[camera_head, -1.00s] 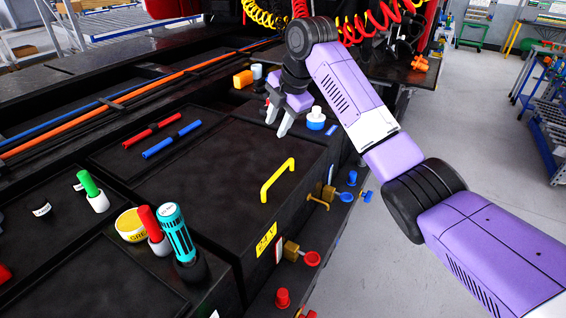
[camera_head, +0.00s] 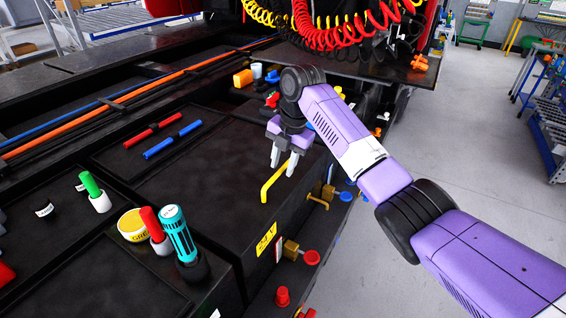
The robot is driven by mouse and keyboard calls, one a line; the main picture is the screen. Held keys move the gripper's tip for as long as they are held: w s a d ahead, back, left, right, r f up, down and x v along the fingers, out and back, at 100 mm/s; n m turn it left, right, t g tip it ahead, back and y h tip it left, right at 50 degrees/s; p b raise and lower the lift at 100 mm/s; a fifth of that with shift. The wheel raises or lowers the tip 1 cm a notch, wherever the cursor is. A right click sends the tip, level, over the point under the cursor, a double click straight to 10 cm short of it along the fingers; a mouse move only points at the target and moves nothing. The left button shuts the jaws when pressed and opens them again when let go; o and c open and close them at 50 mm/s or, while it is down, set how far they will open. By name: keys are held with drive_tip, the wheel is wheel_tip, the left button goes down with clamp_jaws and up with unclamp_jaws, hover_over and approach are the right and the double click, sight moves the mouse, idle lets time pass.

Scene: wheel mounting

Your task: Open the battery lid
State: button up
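The battery lid (camera_head: 215,185) is the dark flat top of a black box, and it lies closed. A yellow handle (camera_head: 270,183) stands on it near its right side. A yellow label (camera_head: 266,239) is on the box's front face below. My gripper (camera_head: 284,166) points down over the far end of the handle, its two grey fingers apart. The fingers overlap that end in the picture. I cannot tell whether they straddle the bar or touch it. The far end of the handle is partly hidden by the fingers.
A teal flashlight (camera_head: 177,235), a red-capped tube (camera_head: 154,226), a yellow tin (camera_head: 132,225) and a green-capped tube (camera_head: 91,190) stand to the left. Red and blue bars (camera_head: 172,140) lie behind the lid. Valves with red knobs (camera_head: 311,257) stick out at the right front.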

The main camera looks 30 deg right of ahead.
drive_tip(key=shift+f, duration=0.1)
clamp_jaws()
idle(1.4)
